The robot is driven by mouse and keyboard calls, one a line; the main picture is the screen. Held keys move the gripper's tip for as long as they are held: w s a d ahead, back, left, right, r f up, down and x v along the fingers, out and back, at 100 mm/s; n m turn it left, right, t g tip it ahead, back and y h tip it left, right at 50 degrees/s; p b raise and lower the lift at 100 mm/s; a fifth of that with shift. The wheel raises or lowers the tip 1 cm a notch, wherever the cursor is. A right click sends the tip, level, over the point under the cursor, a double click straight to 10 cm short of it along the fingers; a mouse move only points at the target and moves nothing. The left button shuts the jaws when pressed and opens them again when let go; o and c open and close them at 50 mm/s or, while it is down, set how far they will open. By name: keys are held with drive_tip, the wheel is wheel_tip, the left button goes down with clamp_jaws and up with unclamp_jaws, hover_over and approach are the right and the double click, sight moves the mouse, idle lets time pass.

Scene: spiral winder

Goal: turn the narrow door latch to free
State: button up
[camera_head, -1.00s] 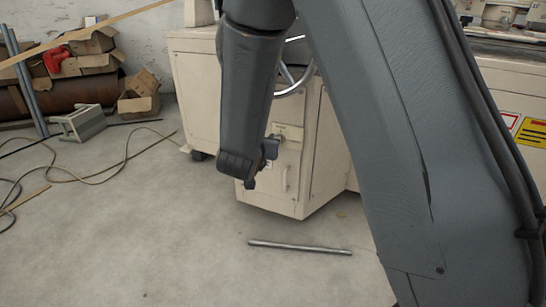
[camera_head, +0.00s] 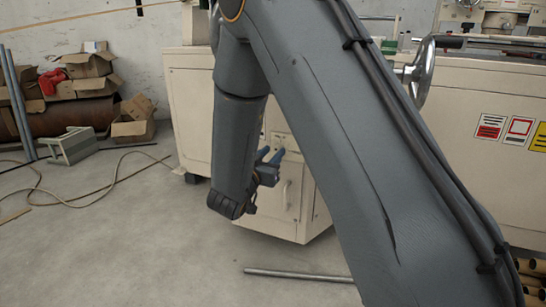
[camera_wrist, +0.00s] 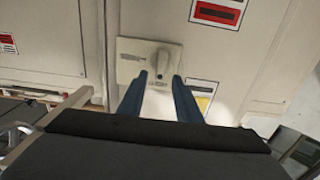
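The narrow door latch (camera_wrist: 163,62) is a pale grey knob on a beige square plate (camera_wrist: 130,61) on the cabinet front in the wrist view. My gripper (camera_wrist: 160,80) is open, its two dark blue fingers spread on either side of the knob's lower part. Whether the fingers touch the knob or stop short of it cannot be told. In the head view my gripper (camera_head: 268,160) is close to the narrow door (camera_head: 289,195) of the beige machine, and the latch is largely hidden behind it.
A metal bar (camera_head: 300,275) lies on the floor before the cabinet. A handwheel (camera_head: 420,70) sticks out of the machine at the right. Cardboard boxes (camera_head: 90,68) and a looped cable (camera_head: 110,185) are at the left. The floor at front left is clear.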

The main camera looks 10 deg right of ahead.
drive_tip(key=shift+x, duration=0.95)
drive_tip(key=shift+c, duration=0.4)
clamp_jaws()
